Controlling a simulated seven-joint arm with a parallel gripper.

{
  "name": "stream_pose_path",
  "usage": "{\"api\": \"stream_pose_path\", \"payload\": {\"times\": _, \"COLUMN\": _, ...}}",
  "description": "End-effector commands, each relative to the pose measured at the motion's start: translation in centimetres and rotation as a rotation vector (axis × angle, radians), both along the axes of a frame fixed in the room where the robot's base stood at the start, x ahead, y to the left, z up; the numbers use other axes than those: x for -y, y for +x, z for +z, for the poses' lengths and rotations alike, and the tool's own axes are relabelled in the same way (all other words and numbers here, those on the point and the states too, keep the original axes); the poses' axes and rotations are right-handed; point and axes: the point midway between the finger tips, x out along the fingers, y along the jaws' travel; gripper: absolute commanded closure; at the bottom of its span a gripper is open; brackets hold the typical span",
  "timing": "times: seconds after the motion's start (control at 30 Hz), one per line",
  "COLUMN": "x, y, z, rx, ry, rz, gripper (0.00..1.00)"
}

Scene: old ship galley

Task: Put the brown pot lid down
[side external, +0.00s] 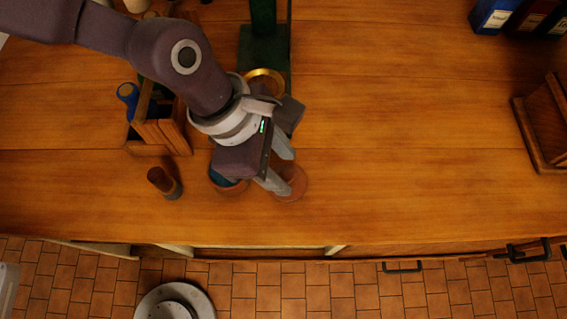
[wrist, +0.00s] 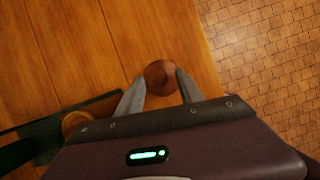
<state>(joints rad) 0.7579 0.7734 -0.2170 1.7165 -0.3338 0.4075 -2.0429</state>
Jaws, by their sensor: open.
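The brown pot lid (side external: 294,182) is a small round disc that appears to lie on the wooden counter near its front edge. It also shows in the wrist view (wrist: 160,74), with a darker round middle. My gripper (side external: 281,168) is open, with its fingers pointing down at the lid. In the wrist view my gripper (wrist: 160,80) has one fingertip on each side of the lid's near part, with a gap between them. I cannot tell whether either finger touches the lid. One finger hides part of the lid in the side view.
A brown pot with blue inside (side external: 222,182) stands just left of the lid, partly hidden by my gripper. A dark-topped brown shaker (side external: 164,183) and a wooden rack (side external: 160,125) are further left. A green stand (side external: 264,45) with a brass ring is behind.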

Motion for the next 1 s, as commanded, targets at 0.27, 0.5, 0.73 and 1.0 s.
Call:
{"api": "stream_pose_path", "payload": {"times": 0.27, "x": -2.7, "y": 0.4, "z": 6.8, "rx": 0.004, "ry": -0.004, "rz": 0.002, "gripper": 0.56}}
{"api": "stream_pose_path", "payload": {"times": 0.5, "x": -4.0, "y": 0.6, "z": 9.8, "rx": 0.002, "ry": -0.002, "rz": 0.001, "gripper": 0.56}}
{"api": "stream_pose_path", "payload": {"times": 0.73, "x": -4.1, "y": 0.5, "z": 10.0, "rx": 0.0, "ry": 0.0, "rz": 0.001, "gripper": 0.56}}
{"api": "stream_pose_path", "payload": {"times": 1.0, "x": -14.8, "y": 3.4, "z": 16.6, "rx": 0.302, "ry": 0.044, "rz": -0.294, "gripper": 0.56}}
